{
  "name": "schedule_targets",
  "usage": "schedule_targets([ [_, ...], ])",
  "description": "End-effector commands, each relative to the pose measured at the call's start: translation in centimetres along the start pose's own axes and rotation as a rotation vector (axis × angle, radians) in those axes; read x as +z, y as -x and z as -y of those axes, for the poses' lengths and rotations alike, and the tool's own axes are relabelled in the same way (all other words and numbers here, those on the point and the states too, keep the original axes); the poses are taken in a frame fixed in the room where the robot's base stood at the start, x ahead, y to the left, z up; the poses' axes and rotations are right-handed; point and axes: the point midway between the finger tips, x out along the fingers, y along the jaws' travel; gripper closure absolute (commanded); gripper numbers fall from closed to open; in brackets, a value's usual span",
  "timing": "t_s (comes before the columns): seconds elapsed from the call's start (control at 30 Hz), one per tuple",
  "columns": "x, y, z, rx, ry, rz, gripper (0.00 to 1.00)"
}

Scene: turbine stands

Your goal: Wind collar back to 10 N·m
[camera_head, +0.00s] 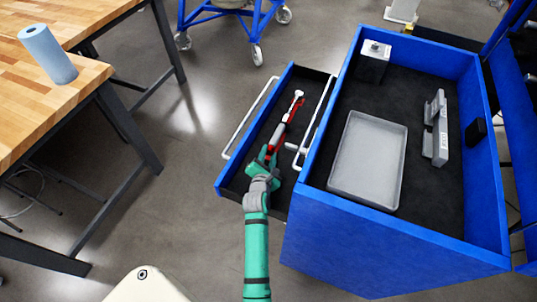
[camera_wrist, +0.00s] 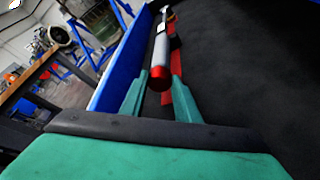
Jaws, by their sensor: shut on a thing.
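A torque wrench (camera_head: 285,118) lies lengthwise in the open blue drawer, with a pale head at the far end and red parts nearer my gripper. My gripper (camera_head: 267,156) reaches down into the drawer and is shut on the near part of the wrench. In the wrist view the wrench (camera_wrist: 161,52) runs away from me between the two green fingers, its round red end facing me. Red material shows beneath and beside it. The collar and any torque scale are too small or hidden to read.
The drawer (camera_head: 232,186) has a pale handle along its left side. The blue cabinet top (camera_head: 325,205) at right holds a grey tray (camera_head: 345,192), a grey bracket (camera_head: 436,128) and a small box (camera_head: 372,66). A wooden bench (camera_head: 85,78) stands left, with open floor between.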

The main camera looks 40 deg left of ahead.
Motion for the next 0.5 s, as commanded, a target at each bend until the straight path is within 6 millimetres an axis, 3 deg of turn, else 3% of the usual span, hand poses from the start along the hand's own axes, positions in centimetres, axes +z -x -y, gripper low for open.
schedule_targets([
  [0.5, -0.05, 0.01, 0.01, 0.016, -0.037, -0.001, 0.94],
])
